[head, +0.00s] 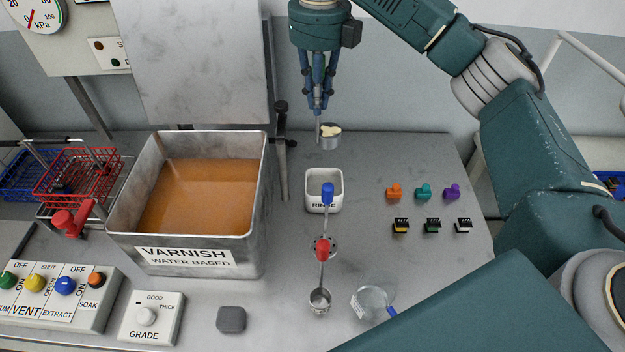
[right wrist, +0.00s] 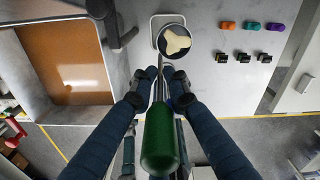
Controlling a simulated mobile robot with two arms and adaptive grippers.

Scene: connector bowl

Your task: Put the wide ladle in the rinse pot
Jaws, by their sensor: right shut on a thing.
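My right gripper (head: 318,110) points down at the back of the bench and is shut on a ladle with a green handle (right wrist: 160,140). Its wide grey cup (head: 330,138) hangs just behind the rinse pot and holds a cream-coloured lobed piece (right wrist: 174,41). The rinse pot (head: 312,203) is a small white square pot labelled RINSE; in the right wrist view its rim (right wrist: 153,24) shows partly behind the cup. The cup looks above the bench; its exact height is unclear. My left gripper is not in view.
A blue-handled ladle (head: 327,193) and a red-handled ladle (head: 322,249) stand in front of the rinse pot. The varnish tank (head: 187,256) is at left. A clear vessel (head: 371,303) is in front; several coloured pieces (head: 423,192) lie right.

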